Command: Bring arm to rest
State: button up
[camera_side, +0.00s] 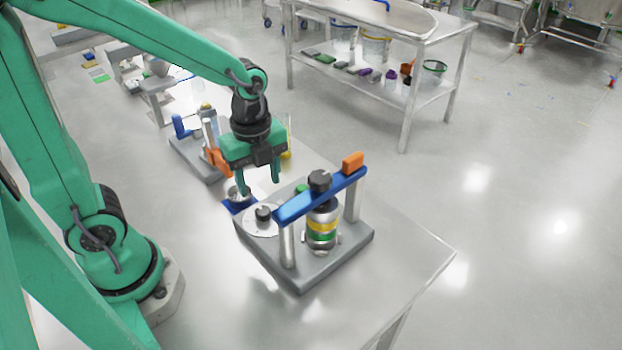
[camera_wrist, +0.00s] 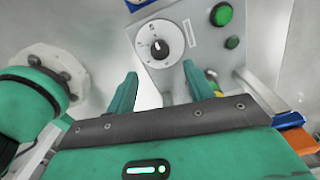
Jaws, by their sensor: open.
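My gripper (camera_side: 259,176) is green with a dark wrist and points down over the table, behind and left of the near fixture. Its two fingers are apart with nothing between them. In the wrist view, my gripper (camera_wrist: 160,90) shows both green fingers spread, with a white dial (camera_wrist: 160,47) beyond them on a grey panel. The near fixture's grey base (camera_side: 304,278) carries a blue bar (camera_side: 318,195) with an orange end, on two posts. A bottle with coloured bands (camera_side: 322,228) stands under the bar.
A second grey fixture (camera_side: 190,158) with blue and orange parts stands behind my gripper. The table's right part (camera_side: 405,250) is clear. A steel bench (camera_side: 380,45) with a loaded shelf stands farther back.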

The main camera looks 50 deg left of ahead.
jog(key=shift+r, duration=0.15)
jog(key=s+a+r+n+t, duration=0.1)
jog(key=s+r+n+t, duration=0.1)
jog(key=r+n, duration=0.4)
jog(key=s+a+r+n+t, duration=0.2)
jog(key=r+n, duration=0.3)
jog(key=n, duration=0.9)
jog(key=shift+s+r+t, duration=0.35)
jog(key=shift+s+t, duration=0.45)
